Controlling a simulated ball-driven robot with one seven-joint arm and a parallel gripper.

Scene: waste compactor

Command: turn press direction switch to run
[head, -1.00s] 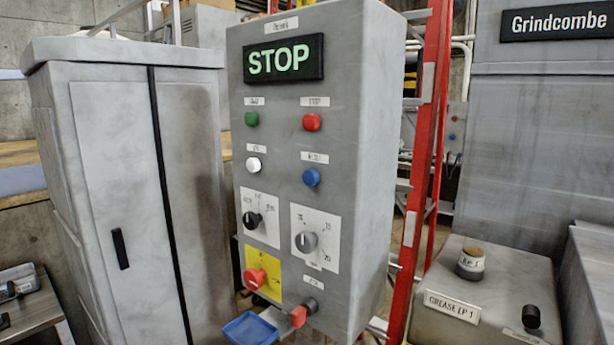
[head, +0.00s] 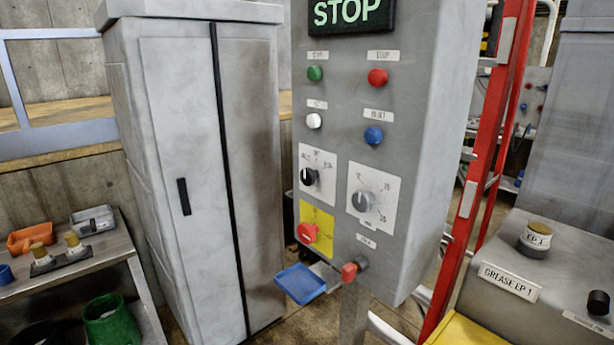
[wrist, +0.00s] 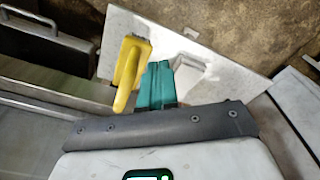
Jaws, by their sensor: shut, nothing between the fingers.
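A grey control panel (head: 440,110) stands in the middle of the head view. On its left side is a black selector knob (head: 309,177) on a white plate with several position marks; this looks like the direction switch. Its lettering is too small to read, and I cannot tell its setting. A grey dial (head: 363,201) with numbers sits to its right. The lit sign (head: 345,12) reads STOP. My gripper shows only in the wrist view; its teal fingers (wrist: 158,72) are shut and empty, away from the panel.
A red mushroom button (head: 308,232) on yellow, a red-handled part (head: 349,271) and a blue tray (head: 301,283) sit low on the panel. A grey cabinet (head: 185,120) stands left, a red ladder (head: 490,160) right. The wrist view shows a yellow-handled object (wrist: 130,72) by the fingers.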

